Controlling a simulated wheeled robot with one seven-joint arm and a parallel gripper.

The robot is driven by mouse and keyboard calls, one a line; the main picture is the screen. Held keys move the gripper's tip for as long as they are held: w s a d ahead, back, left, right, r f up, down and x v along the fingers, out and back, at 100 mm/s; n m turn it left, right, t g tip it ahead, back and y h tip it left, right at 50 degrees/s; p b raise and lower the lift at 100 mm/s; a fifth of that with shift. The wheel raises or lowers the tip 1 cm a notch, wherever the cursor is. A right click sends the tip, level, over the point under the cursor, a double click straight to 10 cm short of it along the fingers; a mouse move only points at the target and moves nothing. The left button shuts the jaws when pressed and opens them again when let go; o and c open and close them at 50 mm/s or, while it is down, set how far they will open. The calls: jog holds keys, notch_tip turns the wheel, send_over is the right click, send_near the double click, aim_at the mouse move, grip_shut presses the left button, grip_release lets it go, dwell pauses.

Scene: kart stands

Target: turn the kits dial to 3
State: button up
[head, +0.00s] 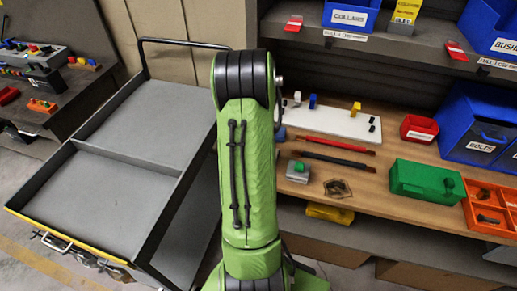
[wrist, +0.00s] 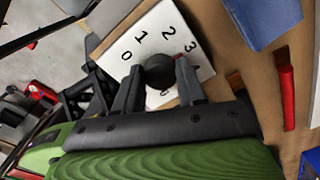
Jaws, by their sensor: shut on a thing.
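In the wrist view the dial is a round black knob (wrist: 160,71) on a white plate (wrist: 151,22) with printed numbers. The 0, 1, 2 and 3 run in an arc from the left of the knob over its far side to the right. Other marks are partly hidden by the fingers. My gripper (wrist: 160,74) is shut on the knob, one finger on each side. A small reddish mark shows at the right fingertip, near the 3; I cannot tell for sure that it is the pointer. In the head view my green arm hides the gripper and the dial.
On the wooden bench (head: 377,184) are a white board with pegs (head: 330,122), a red rod (head: 336,160), a green box (head: 424,181) and an orange tray (head: 482,201). Blue bins (head: 478,135) stand at the right. A grey cart (head: 135,130) stands left of my arm.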

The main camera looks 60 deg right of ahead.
jog(key=o, duration=1.1)
jog(key=shift+c, duration=0.2)
notch_tip(320, 180, up, 16)
jog(key=p, duration=0.3)
jog(key=shift+a, duration=0.2)
jog(key=shift+f, duration=0.15)
